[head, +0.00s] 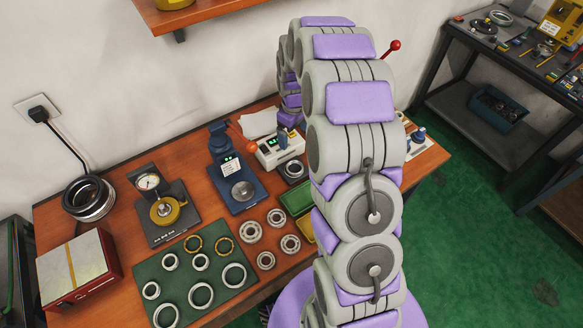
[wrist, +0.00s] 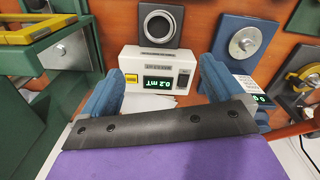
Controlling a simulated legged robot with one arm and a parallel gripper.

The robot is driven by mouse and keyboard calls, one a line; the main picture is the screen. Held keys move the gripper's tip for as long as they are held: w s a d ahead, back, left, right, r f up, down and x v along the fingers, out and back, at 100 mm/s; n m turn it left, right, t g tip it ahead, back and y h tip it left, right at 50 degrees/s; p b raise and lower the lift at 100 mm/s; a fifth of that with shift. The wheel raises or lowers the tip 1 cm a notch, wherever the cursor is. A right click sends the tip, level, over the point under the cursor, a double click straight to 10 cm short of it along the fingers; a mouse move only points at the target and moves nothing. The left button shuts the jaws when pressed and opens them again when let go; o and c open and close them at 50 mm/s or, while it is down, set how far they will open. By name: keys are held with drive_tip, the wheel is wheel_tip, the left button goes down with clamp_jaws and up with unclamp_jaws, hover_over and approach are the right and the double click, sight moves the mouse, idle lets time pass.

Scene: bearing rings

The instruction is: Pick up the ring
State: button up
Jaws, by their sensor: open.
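A grey metal ring (wrist: 143,27) lies flat on a small dark square plate (wrist: 172,44) at the top middle of the wrist view. In the head view that ring (head: 287,170) lies beside the white meter. Several other rings, steel and brass-coloured, lie on a green mat (head: 228,291) and on the bare wood beside it. My gripper (wrist: 157,82) is open, with its two blue fingers wide apart and nothing visible between them. The white meter lies beyond the fingers and the ring further up the picture.
The white meter (wrist: 155,62) reads 0.2 mT. A blue stand (head: 245,194), a dial gauge stand (head: 160,229), a red-sided box (head: 100,258) and green trays (head: 297,200) crowd the wooden bench. A red-knobbed lever (head: 394,46) shows behind my arm. Green floor is open at right.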

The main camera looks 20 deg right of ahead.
drive_tip(key=b, duration=0.2)
hover_over(294, 166)
drive_tip(key=f, duration=1.1)
drive_tip(key=shift+s+a+f, duration=0.15)
drive_tip(key=shift+a+f, duration=0.15)
drive_tip(key=shift+a, duration=0.05)
drive_tip(key=shift+d+f, duration=0.25)
drive_tip(key=shift+f, duration=0.15)
wheel_tip(294, 166, down, 5)
drive_tip(key=shift+d+r+b, duration=0.1)
drive_tip(key=shift+b, duration=0.85)
drive_tip(key=shift+r, duration=0.1)
drive_tip(key=c, duration=1.2)
drive_tip(key=shift+r, duration=0.1)
